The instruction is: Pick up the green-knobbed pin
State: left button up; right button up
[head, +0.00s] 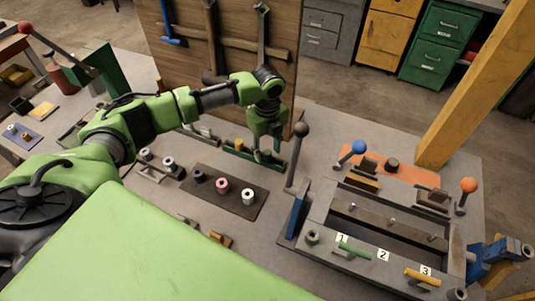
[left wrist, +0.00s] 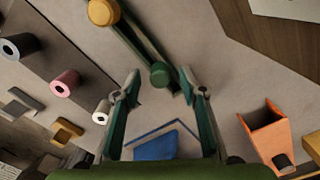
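In the left wrist view, a round olive-green knob (left wrist: 160,75) sits at the near end of a dark green rack (left wrist: 135,42); a yellow knob (left wrist: 103,12) is at its other end. The pin below the green knob is hidden. My left gripper (left wrist: 160,80) is open and empty, and the knob shows between its fingertips; I cannot tell the gap in depth. In the head view, my left gripper (head: 266,147) points down at the rack (head: 250,155) and hides the green knob. My right gripper is not in view.
A dark mat (head: 225,190) with black, pink and white rings lies left of the rack. A fixture with levers and number labels (head: 383,255) stands at right. A wooden tool board (head: 225,45) rises behind. An orange bin (left wrist: 265,135) and a blue part (left wrist: 155,145) are nearby.

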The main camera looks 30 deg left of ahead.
pick_arm(q)
grip_shut()
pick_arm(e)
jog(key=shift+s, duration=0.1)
pick_arm(q)
jog(key=shift+r, duration=0.1)
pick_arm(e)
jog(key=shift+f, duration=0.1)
